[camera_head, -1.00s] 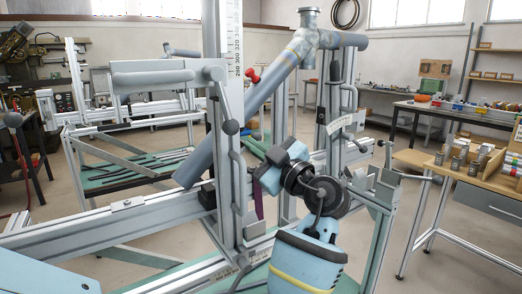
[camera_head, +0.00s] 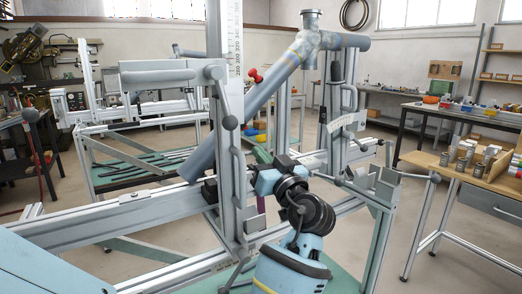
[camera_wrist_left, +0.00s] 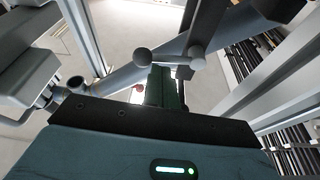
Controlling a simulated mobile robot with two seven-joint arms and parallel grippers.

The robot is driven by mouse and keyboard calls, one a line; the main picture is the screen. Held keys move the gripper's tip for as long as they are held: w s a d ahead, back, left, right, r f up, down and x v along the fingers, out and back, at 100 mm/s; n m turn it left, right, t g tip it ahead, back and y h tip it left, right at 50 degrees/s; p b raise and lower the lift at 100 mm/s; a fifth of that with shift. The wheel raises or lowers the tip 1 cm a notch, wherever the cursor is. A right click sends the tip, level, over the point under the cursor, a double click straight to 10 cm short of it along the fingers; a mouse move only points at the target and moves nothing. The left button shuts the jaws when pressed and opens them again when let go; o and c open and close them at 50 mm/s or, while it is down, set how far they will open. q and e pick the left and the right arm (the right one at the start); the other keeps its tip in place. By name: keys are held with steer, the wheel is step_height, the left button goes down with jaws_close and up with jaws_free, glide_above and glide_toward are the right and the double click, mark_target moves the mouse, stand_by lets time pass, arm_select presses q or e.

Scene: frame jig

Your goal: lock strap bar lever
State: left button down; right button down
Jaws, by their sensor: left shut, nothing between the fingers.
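A frame jig of aluminium rails (camera_head: 130,212) and blue-grey tubes (camera_head: 243,120) fills the middle of the head view. I cannot tell for certain which lever is the strap bar's. My left gripper (camera_head: 272,174) is low beside the upright, below that knob, and is shut and empty; its fingertips are hard to make out. In the left wrist view, a small lever with ball knobs (camera_wrist_left: 142,57) lies just beyond the fingers (camera_wrist_left: 165,88); contact is unclear. My right gripper is out of view.
A padded grey bar (camera_head: 155,78) sticks out left of the upright. Another ball-ended lever (camera_head: 436,178) juts out at the jig's right. A wooden-topped bench (camera_head: 455,182) with small parts stands at right. Open floor (camera_head: 395,235) lies between bench and jig.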

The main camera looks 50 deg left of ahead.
arm_select(q)
steer(key=f+m, duration=0.1)
steer(key=m+t, duration=0.1)
steer(key=m, duration=0.1)
steer(key=shift+s+f+m, duration=0.15)
steer(key=shift+f+m, duration=0.15)
steer(key=shift+f, duration=0.05)
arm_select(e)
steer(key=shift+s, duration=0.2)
arm_select(q)
steer(key=shift+a+f, duration=0.1)
stand_by(0.5)
